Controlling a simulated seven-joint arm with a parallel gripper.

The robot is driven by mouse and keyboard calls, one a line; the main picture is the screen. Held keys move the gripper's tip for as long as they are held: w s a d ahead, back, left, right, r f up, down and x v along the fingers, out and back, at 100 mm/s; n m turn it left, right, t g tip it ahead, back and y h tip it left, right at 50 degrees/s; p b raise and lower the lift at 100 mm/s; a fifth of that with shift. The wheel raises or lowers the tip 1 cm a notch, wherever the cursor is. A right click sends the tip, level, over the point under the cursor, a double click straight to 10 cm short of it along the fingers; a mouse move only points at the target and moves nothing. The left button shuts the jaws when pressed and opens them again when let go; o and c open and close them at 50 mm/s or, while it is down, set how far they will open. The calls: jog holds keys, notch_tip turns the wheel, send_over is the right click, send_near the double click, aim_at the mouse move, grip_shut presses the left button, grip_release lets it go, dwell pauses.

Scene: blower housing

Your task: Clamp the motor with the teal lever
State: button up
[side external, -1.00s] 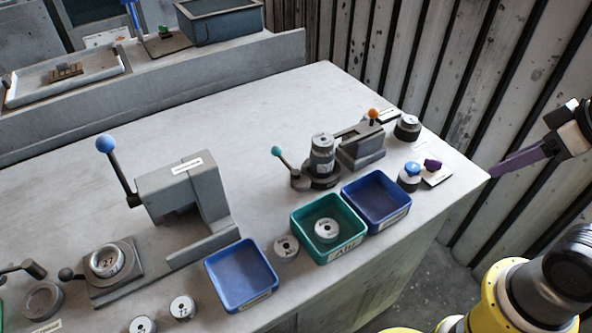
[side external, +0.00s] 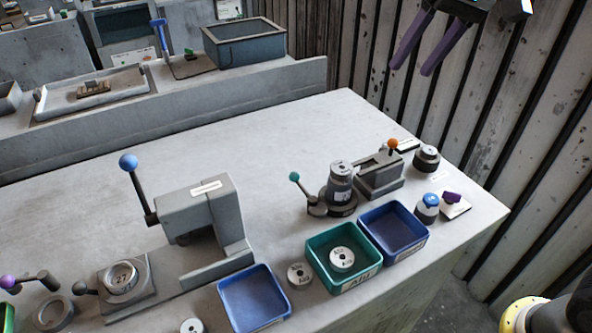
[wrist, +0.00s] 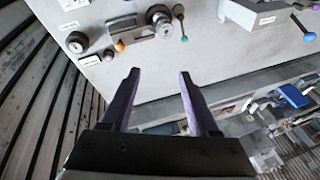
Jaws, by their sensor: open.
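The motor (side external: 340,183) is a grey cylinder standing upright in a dark round clamp base (side external: 342,206) near the right end of the bench. The teal lever (side external: 303,187) rises from the left side of that base, tilted up to the left with a teal ball on top. In the wrist view the teal ball (wrist: 184,38) shows at the top, beside the motor (wrist: 163,27). My gripper (side external: 410,72) is open and empty, high above the bench at the upper right, well apart from the lever. It also shows in the wrist view (wrist: 157,75).
An orange-knobbed block fixture (side external: 380,175) stands just right of the motor. A teal bin (side external: 318,270) and a blue bin (side external: 420,245) sit in front. A tall blue-ball press (side external: 195,225) stands to the left. The bench behind the motor is clear.

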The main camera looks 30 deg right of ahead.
jog(key=w+a+f+g, duration=0.1)
jog(key=w+a+f, duration=0.45)
jog(key=w, duration=0.35)
jog(key=n+g, duration=0.1)
jog(key=g, duration=0.1)
send_over(296, 172)
jog(key=d, duration=0.2)
notch_tip(296, 172, down, 10)
jog(key=f, duration=0.4)
jog(key=a+f, duration=0.1)
jog(key=f, duration=0.3)
jog(key=a+f, duration=0.1)
jog(key=f, duration=0.4)
grip_shut()
jog(key=shift+r, duration=0.1)
